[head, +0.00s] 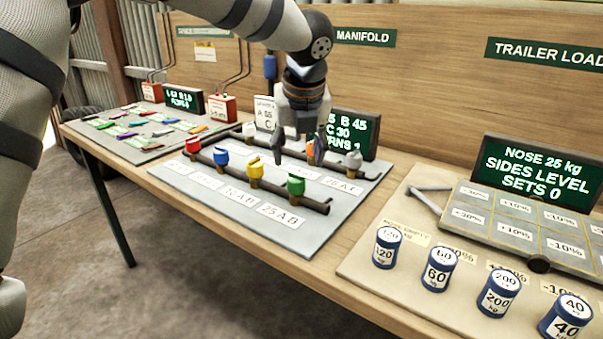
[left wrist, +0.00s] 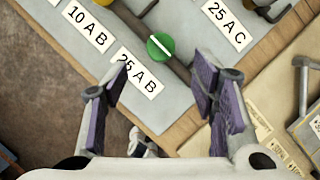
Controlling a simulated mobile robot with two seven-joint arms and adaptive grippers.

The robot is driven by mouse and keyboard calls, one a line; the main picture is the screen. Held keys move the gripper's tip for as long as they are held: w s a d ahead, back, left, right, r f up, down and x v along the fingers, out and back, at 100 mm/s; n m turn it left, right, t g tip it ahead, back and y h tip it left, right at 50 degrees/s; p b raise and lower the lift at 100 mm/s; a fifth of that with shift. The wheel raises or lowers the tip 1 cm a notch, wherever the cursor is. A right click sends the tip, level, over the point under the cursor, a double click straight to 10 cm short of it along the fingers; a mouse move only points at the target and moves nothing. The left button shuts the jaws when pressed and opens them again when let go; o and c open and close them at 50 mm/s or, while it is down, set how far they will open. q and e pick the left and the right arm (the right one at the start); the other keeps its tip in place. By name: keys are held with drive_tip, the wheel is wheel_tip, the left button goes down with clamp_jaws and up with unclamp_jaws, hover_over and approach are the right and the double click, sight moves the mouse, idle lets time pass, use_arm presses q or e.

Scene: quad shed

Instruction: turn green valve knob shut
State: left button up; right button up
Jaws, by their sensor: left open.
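The green valve knob (head: 296,186) is the last one on the front pipe of the grey manifold board (head: 185,187), beside the "25 A B" label. The left wrist view shows the green knob (left wrist: 161,46) from above, with a white stripe running roughly along the dark pipe. My left gripper (head: 302,152) points down over the board, behind the green knob in the head view. Its purple-padded fingers (left wrist: 164,82) are spread and empty. The knob lies beyond the fingertips in the wrist view, apart from them. My right gripper is not in view.
Red (head: 192,146), blue (head: 221,158) and yellow (head: 255,170) knobs share the front pipe. A rear pipe carries a white knob (head: 249,129) and an orange knob (head: 311,150), partly hidden by my gripper. A dark display (head: 357,132) stands behind. Blue weights (head: 438,270) stand at right.

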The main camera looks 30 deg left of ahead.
sight(296, 178)
use_arm(q)
drive_tip(key=x, duration=0.8)
drive_tip(key=shift+f, duration=0.15)
drive_tip(key=c, duration=1.1)
